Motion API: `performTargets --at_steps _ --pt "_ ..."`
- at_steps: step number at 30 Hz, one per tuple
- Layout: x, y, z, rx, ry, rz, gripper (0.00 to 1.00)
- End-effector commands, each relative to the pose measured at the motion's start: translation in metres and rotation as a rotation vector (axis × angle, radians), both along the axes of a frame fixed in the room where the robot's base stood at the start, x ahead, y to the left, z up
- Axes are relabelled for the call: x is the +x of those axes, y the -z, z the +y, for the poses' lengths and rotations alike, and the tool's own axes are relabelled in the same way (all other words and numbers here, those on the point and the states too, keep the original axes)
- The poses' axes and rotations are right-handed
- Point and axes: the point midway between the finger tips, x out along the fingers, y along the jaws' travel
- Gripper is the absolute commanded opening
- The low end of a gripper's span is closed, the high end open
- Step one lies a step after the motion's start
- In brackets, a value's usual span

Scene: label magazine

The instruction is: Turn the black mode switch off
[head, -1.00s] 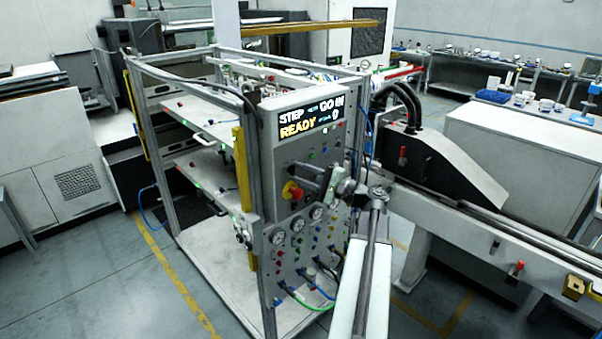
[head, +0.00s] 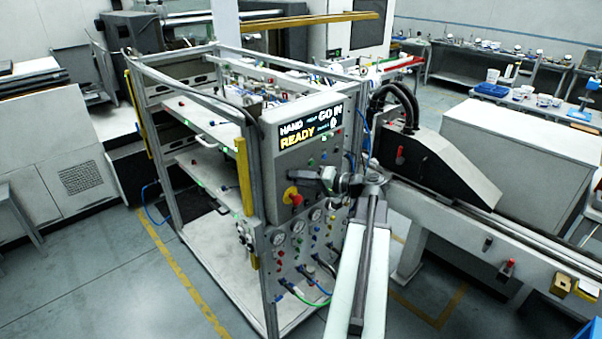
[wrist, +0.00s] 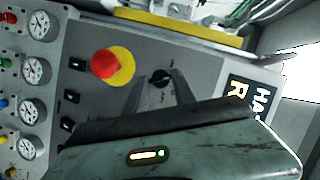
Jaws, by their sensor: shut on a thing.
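The black mode switch (wrist: 160,77) is a small round knob on the grey control panel (wrist: 215,65), between the red button and the display. In the wrist view my gripper (wrist: 161,84) has its two fingers on either side of the knob and is shut on it. The fingers hide part of the knob, and its exact pointer position is hard to read. In the head view my gripper (head: 308,176) is at the panel front and hides the switch. The display (head: 309,130) shows what looks like HAND above READY.
A red button on a yellow disc (wrist: 106,64) sits close beside the switch; it also shows in the head view (head: 294,196). Several gauges (wrist: 38,70) and small black switches (wrist: 70,95) are nearby. A yellow bar (wrist: 180,25) runs along the panel edge.

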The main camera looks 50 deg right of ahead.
Motion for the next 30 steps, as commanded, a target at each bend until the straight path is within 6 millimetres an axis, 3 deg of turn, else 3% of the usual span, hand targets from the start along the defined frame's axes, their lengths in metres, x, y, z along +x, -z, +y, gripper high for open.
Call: performTargets --at_steps 18,30 --pt "-0.0005 -0.0034 0.0057 -0.530 -0.003 0.042 0.00" --pt "-0.0002 -0.0030 0.0062 -0.689 -0.004 0.054 0.00"
